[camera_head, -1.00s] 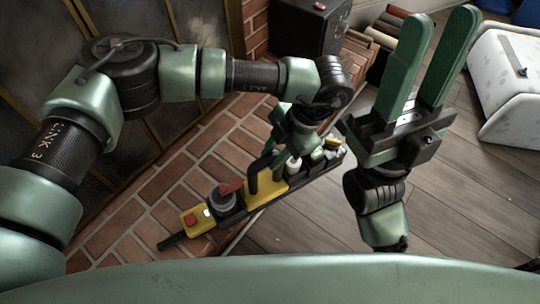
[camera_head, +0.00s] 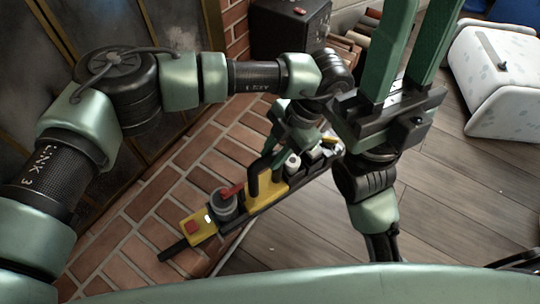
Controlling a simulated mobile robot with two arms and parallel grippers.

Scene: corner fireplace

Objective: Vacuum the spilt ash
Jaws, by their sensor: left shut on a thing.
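A long yellow and black tool (camera_head: 263,193) with a red button and a grey knob, probably the vacuum, lies at a slant over the brick hearth's edge. My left gripper (camera_head: 273,150) is shut on the tool's black upright handle; its fingers are partly hidden by its own wrist. My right gripper (camera_head: 412,35) is raised in front of the camera, its two green fingers apart with nothing between them; their tips are cut off by the top edge. I cannot make out any spilt ash.
The brick hearth (camera_head: 135,237) runs along the dark fireplace screen (camera_head: 30,75) at left. A black box (camera_head: 290,30) and stacked logs (camera_head: 362,30) stand at the back. A white spotted container (camera_head: 500,75) is at right.

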